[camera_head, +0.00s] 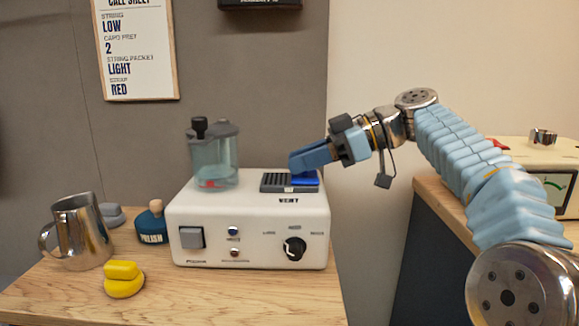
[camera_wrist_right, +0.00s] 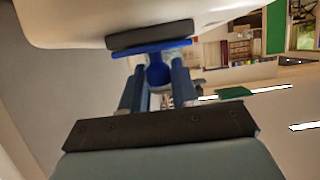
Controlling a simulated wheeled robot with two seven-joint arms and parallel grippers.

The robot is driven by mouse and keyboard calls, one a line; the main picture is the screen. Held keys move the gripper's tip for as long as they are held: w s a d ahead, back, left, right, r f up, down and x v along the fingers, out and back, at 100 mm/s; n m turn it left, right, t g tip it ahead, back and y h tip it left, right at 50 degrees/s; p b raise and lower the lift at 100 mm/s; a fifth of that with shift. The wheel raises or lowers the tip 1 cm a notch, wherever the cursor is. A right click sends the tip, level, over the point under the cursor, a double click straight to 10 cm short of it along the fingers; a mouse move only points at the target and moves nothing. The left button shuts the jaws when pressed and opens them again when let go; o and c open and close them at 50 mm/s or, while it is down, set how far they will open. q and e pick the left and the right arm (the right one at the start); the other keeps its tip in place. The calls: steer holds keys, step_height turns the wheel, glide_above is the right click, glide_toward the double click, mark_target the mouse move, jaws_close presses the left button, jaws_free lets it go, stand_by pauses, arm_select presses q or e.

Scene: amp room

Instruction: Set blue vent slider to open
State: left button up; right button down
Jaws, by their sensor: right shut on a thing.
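The blue vent slider (camera_head: 305,180) is at the right end of the dark slatted vent (camera_head: 275,183) on top of the white machine (camera_head: 250,225), behind the "VENT" label. My right gripper (camera_head: 294,163) reaches in from the right, its blue fingers at the slider. In the right wrist view the two fingers (camera_wrist_right: 157,88) are shut on the slider's blue knob (camera_wrist_right: 158,72), below the blue plate (camera_wrist_right: 150,48). The fingers partly hide the slider in the head view. My left gripper is not in view.
A clear canister (camera_head: 214,160) stands on the machine left of the vent. A metal pitcher (camera_head: 82,235), a yellow object (camera_head: 123,280) and a dark teal round object (camera_head: 151,226) are on the wooden table (camera_head: 215,295). Another cream device (camera_head: 530,165) stands at right.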

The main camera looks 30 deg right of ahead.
steer(key=shift+d, duration=0.15)
steer(key=c, duration=0.9)
jaws_free()
steer(key=shift+s+d, duration=0.1)
steer(key=shift+c, duration=0.2)
steer(key=p+v, duration=0.3)
steer(key=v, duration=1.1)
